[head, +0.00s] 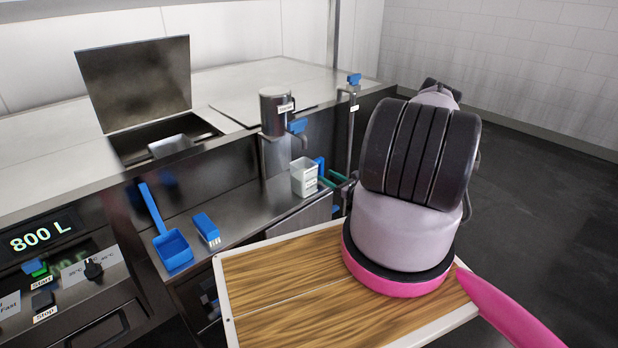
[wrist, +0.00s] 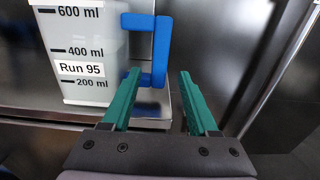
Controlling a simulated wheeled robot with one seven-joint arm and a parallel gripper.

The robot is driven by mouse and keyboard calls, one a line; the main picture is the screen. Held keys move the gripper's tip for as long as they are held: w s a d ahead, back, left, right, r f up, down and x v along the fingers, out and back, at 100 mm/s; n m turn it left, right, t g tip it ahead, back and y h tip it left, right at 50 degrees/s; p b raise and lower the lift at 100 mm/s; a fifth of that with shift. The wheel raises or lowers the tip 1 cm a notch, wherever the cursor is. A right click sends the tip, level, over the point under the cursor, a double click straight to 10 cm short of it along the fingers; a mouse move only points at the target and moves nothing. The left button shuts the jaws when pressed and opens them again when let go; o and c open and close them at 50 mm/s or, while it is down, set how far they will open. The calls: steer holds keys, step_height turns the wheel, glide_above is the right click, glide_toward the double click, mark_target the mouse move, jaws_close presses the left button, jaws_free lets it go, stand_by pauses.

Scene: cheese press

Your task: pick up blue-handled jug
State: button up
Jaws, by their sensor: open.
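The blue-handled jug (head: 304,178) is a whitish measuring jug standing upright on the steel shelf, left of my gripper in the head view. In the wrist view the jug (wrist: 88,50) shows volume marks and a "Run 95" label. Its blue handle (wrist: 162,45) points right, toward my gripper. My gripper (wrist: 158,74) is open, with two green fingers. The left finger overlaps the lower part of the handle in the picture; whether it touches cannot be told. The right finger is to the right of the handle. In the head view the gripper (head: 334,180) is partly hidden by my arm.
A blue scoop (head: 173,248) and a blue brush (head: 206,228) lie on the shelf (head: 240,205) to the left. A metal jug (head: 272,112) stands above, behind the white one. A wooden-topped board (head: 285,290) is in front. A steel wall (wrist: 235,50) stands right of the handle.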

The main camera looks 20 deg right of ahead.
mark_target(323, 173)
steer(key=x, duration=0.4)
steer(key=shift+w+a+r, duration=0.1)
steer(key=shift+w+r, duration=0.05)
steer(key=shift+w, duration=0.05)
jaws_close()
stand_by(1.2)
